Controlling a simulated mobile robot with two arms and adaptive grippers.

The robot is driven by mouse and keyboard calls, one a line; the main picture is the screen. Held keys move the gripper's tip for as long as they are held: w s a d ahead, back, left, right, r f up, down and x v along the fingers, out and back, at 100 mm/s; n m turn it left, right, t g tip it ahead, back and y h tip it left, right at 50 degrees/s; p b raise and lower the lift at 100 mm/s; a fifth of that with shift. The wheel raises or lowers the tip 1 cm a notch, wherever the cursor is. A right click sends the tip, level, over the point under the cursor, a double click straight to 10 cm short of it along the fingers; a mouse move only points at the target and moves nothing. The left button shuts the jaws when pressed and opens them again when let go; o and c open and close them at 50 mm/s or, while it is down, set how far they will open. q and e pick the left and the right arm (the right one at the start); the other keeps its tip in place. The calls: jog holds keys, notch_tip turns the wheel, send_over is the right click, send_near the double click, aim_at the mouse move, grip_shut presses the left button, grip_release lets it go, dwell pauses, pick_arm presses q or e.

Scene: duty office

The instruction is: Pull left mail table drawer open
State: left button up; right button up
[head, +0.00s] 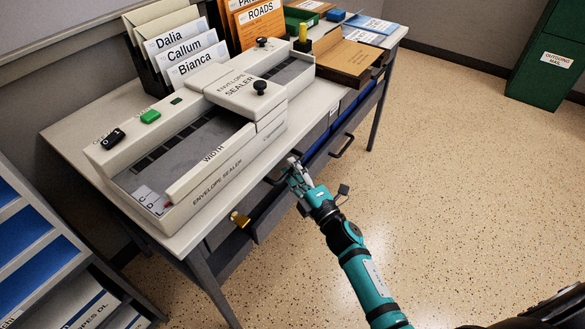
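The mail table (75,132) has a pale top and dark drawer fronts along its front edge. The left drawer (268,216) has a dark front below the envelope sealer. Its dark handle shows only in part beside my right gripper (293,169). My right gripper is at the left drawer's front, close to the handle; its fingers partly hide that spot. I cannot tell whether they are closed on the handle. The right drawer's handle (343,147) shows in full, away from the gripper. My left gripper is not in view.
The envelope sealer (205,150) fills much of the tabletop. A blue-shelved rack (25,235) stands at left. The floor in front is clear.

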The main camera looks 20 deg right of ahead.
jog(key=shift+w+a, duration=0.1)
jog(key=shift+w, duration=0.15)
grip_shut()
dwell(0.3)
